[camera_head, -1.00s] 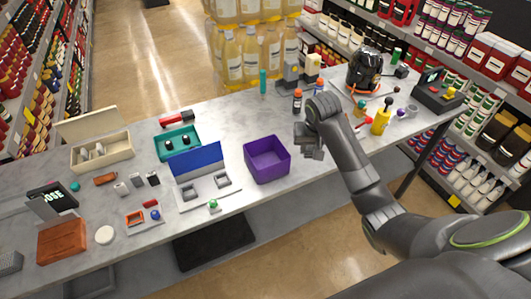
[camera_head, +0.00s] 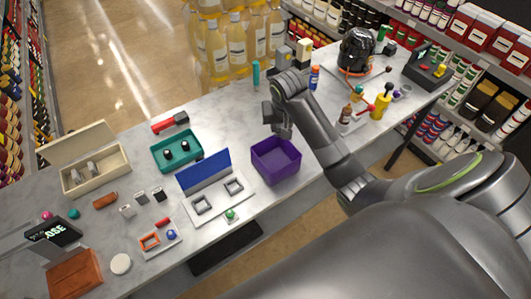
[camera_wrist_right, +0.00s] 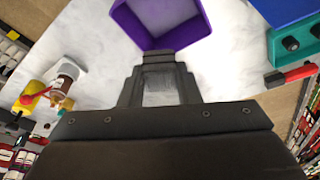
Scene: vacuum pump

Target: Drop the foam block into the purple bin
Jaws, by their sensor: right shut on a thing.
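The purple bin (camera_head: 262,170) stands open on the grey table, and no block shows in the part of its inside that I can see. It also shows at the top of the right wrist view (camera_wrist_right: 128,25). My right gripper (camera_head: 284,130) is over the bin's far side in the head view, pointing down. In the right wrist view my right gripper (camera_wrist_right: 160,62) is shut on a grey block, the foam block (camera_wrist_right: 160,88), held between its fingers. The fingers hide most of the block in the head view. My left gripper is not in view.
A teal tray (camera_head: 158,163) and a blue-lidded case (camera_head: 215,200) stand left of the bin. An orange-and-blue bottle (camera_head: 314,77), a brown bottle (camera_head: 345,114) and a yellow bottle (camera_head: 380,107) stand to the right. Clear tabletop lies behind the bin.

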